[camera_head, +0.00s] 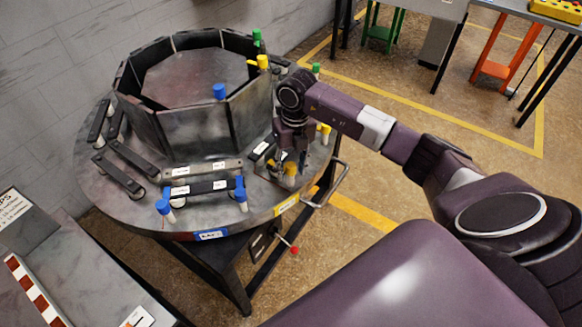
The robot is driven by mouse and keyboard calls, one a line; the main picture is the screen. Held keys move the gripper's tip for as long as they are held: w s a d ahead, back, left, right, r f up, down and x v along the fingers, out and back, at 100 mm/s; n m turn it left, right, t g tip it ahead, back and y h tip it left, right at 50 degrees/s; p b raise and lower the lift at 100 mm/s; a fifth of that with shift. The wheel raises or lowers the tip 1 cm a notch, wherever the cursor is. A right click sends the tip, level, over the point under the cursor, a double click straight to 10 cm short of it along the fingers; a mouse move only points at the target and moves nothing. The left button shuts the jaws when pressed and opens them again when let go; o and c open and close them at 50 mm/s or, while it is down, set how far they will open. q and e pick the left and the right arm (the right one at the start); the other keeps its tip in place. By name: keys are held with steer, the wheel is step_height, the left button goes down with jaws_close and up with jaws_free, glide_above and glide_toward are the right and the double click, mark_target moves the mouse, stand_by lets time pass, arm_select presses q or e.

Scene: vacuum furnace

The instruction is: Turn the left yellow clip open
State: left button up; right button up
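A round metal furnace table (105,200) carries an eight-sided walled chamber (190,135). A yellow clip (291,170) stands near the table's right front edge, above a yellow label. Contact cannot be made out, and neither can the gap between the fingers. My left gripper is out of view.
Blue clips (163,207) stand at the table's front, beside dark bars (207,188). Another yellow-topped piece (262,62) and green ones (257,36) are at the back. A handle (338,185) sticks out at the right edge.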

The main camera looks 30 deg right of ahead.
jaws_close()
steer(key=shift+m, duration=0.4)
steer(key=m, duration=0.3)
steer(key=shift+r+m, duration=0.1)
steer(key=shift+m, duration=0.2)
steer(key=m, duration=0.4)
steer(key=shift+w+a+m, duration=0.1)
steer(key=shift+m, duration=0.2)
steer(key=m, duration=0.4)
steer(key=shift+p, duration=0.4)
steer(key=shift+w+m+t+h+p, duration=0.1)
steer(key=shift+m+t+h+p, duration=0.25)
steer(key=shift+m, duration=2.15)
